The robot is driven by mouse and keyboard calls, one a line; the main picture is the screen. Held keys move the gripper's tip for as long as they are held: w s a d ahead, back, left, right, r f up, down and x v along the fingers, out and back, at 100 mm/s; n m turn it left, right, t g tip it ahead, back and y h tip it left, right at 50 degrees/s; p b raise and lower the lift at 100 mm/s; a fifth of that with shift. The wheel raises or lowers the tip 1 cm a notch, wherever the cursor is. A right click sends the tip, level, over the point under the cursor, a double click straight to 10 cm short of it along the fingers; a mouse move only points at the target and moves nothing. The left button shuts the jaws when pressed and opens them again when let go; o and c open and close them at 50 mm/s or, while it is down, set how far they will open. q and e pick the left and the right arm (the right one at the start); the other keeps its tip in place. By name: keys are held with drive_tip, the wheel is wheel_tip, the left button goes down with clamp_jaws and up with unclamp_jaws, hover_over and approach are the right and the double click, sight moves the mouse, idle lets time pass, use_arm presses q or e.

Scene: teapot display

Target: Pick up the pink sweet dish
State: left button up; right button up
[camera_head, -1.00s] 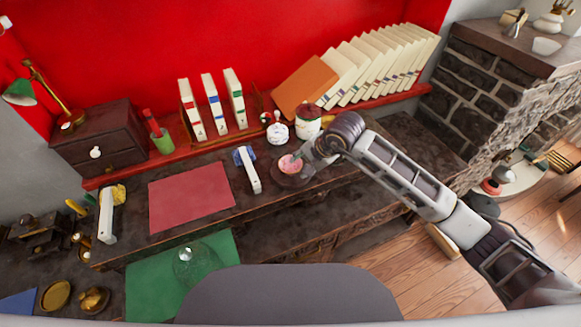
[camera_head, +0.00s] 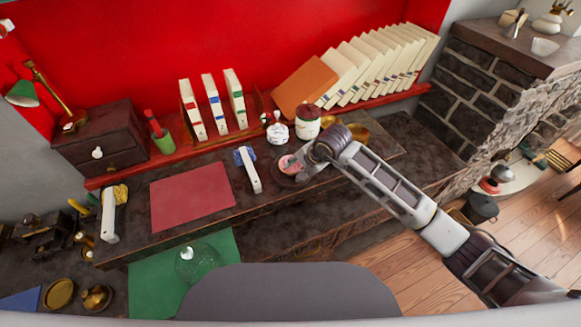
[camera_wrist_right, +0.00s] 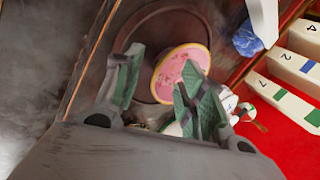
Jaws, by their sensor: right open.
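The pink sweet dish (camera_head: 287,163) is on the dark desk in the head view, on a dark round plate (camera_head: 278,178). In the right wrist view the dish (camera_wrist_right: 184,66) shows a speckled pink face with a yellowish rim, and the round dark plate (camera_wrist_right: 150,28) lies under it. My right gripper (camera_head: 302,172) is at the dish's right side in the head view, partly covering it. In the wrist view its green-padded fingers (camera_wrist_right: 156,78) are apart, and one overlaps the dish's lower edge. I cannot tell whether they touch it. My left gripper is not in view.
White jars (camera_head: 278,133) and a red-lidded jar (camera_head: 307,124) stand just behind the dish. A white block-like item with blue (camera_head: 251,172) lies left of it. Books (camera_head: 360,65) line the back shelf. The red mat (camera_head: 192,198) is bare.

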drive_tip(key=c, duration=0.5)
clamp_jaws()
drive_tip(key=shift+r, duration=0.7)
wheel_tip(320, 180, up, 7)
drive_tip(key=shift+f+b, duration=0.1)
drive_tip(key=shift+b, duration=0.45)
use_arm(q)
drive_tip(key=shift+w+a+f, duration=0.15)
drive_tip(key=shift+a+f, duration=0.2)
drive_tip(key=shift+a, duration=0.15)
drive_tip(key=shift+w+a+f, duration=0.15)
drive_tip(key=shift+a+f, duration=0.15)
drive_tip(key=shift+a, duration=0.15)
use_arm(e)
drive_tip(key=shift+r, duration=0.95)
